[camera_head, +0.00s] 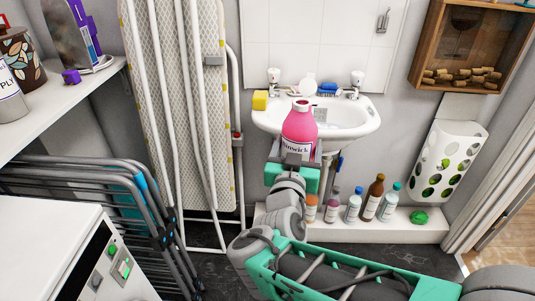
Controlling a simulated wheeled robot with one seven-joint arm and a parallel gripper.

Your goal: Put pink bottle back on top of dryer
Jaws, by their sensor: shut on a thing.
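The pink bottle (300,127) is upright in front of the sink, with a white label facing me. My gripper (293,158) is shut on the lower part of the bottle and holds it up in the air. The gripper hides the bottle's base. The white dryer (45,245) is at the lower left, with buttons on its front panel. The visible part of its top (35,215) is bare. The bottle is well to the right of the dryer and apart from it.
Folded chairs (110,185) and an ironing board (180,100) stand between dryer and sink (345,120). A shelf (60,100) with an iron (75,35) overhangs the area behind the dryer. Several bottles (373,197) stand on a low white ledge (350,228).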

